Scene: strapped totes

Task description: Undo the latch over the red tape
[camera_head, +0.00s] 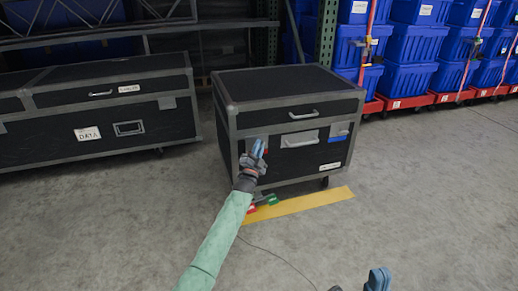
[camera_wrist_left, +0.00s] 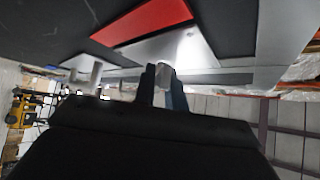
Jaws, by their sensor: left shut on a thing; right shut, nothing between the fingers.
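The black flight case (camera_head: 290,100) with metal edging stands on the floor in the middle of the head view. The red tape (camera_wrist_left: 145,20) shows on its dark face in the left wrist view, beside a silver latch plate (camera_wrist_left: 178,48). My left gripper (camera_head: 258,150) is at the left part of the case's front. In the left wrist view its fingers (camera_wrist_left: 163,88) are shut on a small pale metal piece, the latch (camera_wrist_left: 163,70). My gripper and arm hide much of this latch in the head view. My right gripper (camera_head: 378,280) is low at the bottom edge, away from the case.
Blue tape (camera_head: 339,138) marks the right side of the case's front, beside a handle (camera_head: 300,139). A yellow floor strip (camera_head: 310,205) lies before the case. A long black case (camera_head: 105,100) stands left; blue totes (camera_head: 405,75) on red dollies stand right. The front floor is open.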

